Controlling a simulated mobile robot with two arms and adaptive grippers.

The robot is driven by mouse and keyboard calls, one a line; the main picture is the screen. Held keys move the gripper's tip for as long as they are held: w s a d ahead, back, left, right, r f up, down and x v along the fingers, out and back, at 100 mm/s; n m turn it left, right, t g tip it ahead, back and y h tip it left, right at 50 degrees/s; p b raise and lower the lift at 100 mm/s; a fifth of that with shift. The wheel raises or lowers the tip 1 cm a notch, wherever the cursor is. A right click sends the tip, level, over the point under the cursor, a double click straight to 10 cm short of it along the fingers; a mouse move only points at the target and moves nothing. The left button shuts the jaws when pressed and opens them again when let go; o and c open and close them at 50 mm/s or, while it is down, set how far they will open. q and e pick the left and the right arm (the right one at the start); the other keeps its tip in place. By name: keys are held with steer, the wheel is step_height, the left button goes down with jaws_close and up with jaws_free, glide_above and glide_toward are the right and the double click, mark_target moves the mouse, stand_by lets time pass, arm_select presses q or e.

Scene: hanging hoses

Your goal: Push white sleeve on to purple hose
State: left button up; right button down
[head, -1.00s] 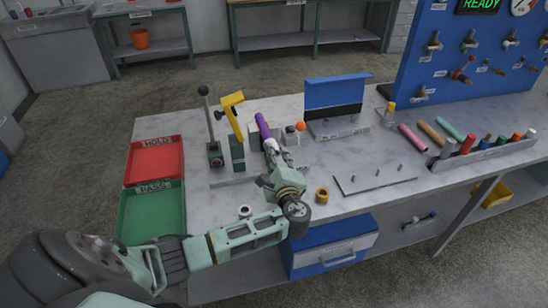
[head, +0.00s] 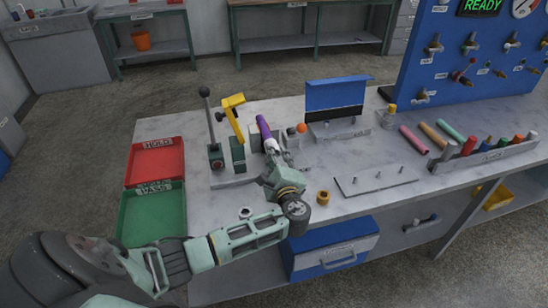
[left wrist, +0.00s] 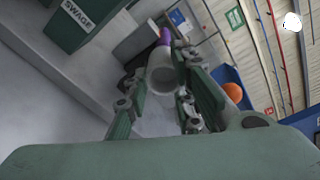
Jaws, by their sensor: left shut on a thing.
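The purple hose (head: 263,127) stands up at a slant on the bench, among the fixtures near its middle. The white sleeve (head: 271,145) is in line with it, just below its visible part. In the left wrist view the sleeve (left wrist: 163,75) shows its hollow near end, and the purple hose (left wrist: 165,37) shows beyond its far end. My left gripper (head: 274,151) is shut on the sleeve, with a finger on each side. I cannot tell how far the sleeve overlaps the hose. My right gripper is not in view.
A yellow-topped fixture (head: 233,118) and a black-knobbed lever (head: 208,118) stand just left of the hose. An orange ball (head: 302,128) is close on the right. Red (head: 154,160) and green (head: 152,213) trays lie at left. A pegged plate (head: 375,181) lies at right.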

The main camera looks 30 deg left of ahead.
arm_select(q)
steer(key=shift+w+a, duration=0.45)
steer(key=shift+a, duration=0.1)
stand_by(0.9)
steer(key=shift+w+a+r, duration=0.1)
steer(key=shift+r, duration=0.05)
steer(key=o, duration=1.1)
steer(key=shift+w+a+f, duration=0.1)
steer(key=shift+f, duration=0.1)
steer(key=shift+o, duration=0.2)
steer(key=v, duration=1.2)
